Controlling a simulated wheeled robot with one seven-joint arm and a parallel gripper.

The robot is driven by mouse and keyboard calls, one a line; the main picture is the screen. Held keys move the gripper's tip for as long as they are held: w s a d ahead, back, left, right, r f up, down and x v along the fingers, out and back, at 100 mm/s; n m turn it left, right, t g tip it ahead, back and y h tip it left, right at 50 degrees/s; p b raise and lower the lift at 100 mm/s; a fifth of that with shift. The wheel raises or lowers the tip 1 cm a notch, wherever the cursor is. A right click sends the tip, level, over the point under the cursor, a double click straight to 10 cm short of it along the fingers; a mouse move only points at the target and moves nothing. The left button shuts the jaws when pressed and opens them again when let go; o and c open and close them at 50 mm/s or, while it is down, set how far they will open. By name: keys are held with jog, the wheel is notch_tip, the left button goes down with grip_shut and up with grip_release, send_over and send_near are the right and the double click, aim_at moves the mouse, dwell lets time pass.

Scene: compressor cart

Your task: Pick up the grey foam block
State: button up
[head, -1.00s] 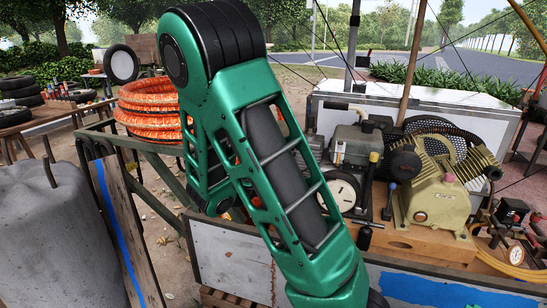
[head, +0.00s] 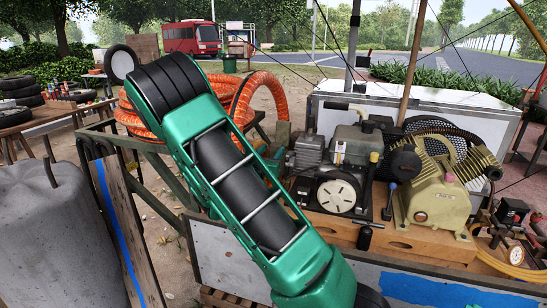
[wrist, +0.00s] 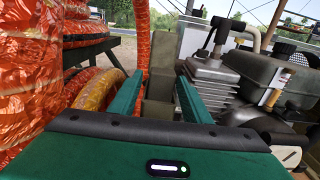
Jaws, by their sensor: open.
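In the wrist view, a dull olive-grey, block-like shape (wrist: 158,88) stands between and beyond the two green fingers of my gripper (wrist: 159,80). It looks like the grey foam block, but I cannot be sure. The fingers are apart, and I see no contact with it. Orange wrapped hose is to the left of the fingers, and the engine is close to the right.
The coiled orange hose (head: 268,95) lies on a green metal frame. The engine (head: 352,150) and the beige compressor pump (head: 438,195) stand on the wooden cart deck. A white box (head: 440,108) is behind them. A grey tank (head: 60,235) stands at left.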

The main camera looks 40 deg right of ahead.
aim_at(274, 149)
jog(key=x, duration=0.5)
jog(key=shift+s+f, duration=0.15)
jog(key=shift+s, duration=0.05)
jog(key=shift+c, duration=0.6)
jog(key=c, duration=0.7)
jog(key=shift+o, duration=0.2)
